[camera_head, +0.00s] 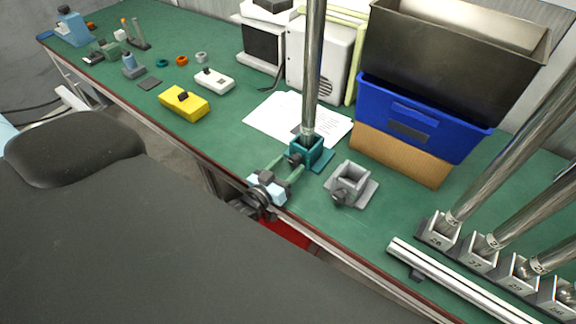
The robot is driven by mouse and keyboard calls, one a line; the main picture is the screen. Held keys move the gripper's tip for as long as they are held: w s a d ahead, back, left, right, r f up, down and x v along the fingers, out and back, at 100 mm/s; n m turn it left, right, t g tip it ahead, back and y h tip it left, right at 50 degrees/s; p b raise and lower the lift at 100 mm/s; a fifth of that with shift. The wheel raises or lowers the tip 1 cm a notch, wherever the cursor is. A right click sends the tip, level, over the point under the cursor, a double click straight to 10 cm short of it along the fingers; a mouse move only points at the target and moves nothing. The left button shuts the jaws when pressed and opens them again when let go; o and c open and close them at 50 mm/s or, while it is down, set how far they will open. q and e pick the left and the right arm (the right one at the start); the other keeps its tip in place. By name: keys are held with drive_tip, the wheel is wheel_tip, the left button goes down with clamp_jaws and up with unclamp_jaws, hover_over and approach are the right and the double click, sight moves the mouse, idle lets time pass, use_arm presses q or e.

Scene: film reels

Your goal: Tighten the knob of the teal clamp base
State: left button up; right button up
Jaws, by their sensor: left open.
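The teal clamp base (321,160) stands on the green bench with a tall metal pole (313,70) upright in it. Its dark knob (295,159) is on the side facing my left gripper. My left gripper (291,165) reaches in over the bench's front edge, its greenish fingers open and pointing at the knob. The fingertips are close to the knob; I cannot tell whether they touch it. My right gripper is not in view.
A grey clamp base (352,182) without a pole stands just to the right. White papers (270,118) lie behind. A blue bin (405,120) and several numbered pole sockets (440,230) are at the right. A yellow box (184,103) is at the left, with clear bench between.

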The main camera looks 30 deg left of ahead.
use_arm(q)
drive_tip(key=shift+w, duration=0.35)
drive_tip(key=shift+c, duration=0.4)
drive_tip(key=c, duration=0.9)
drive_tip(key=shift+m, duration=0.4)
drive_tip(key=m, duration=0.2)
drive_tip(key=shift+m, duration=0.3)
drive_tip(key=shift+d+m, duration=0.1)
drive_tip(key=shift+m, duration=1.8)
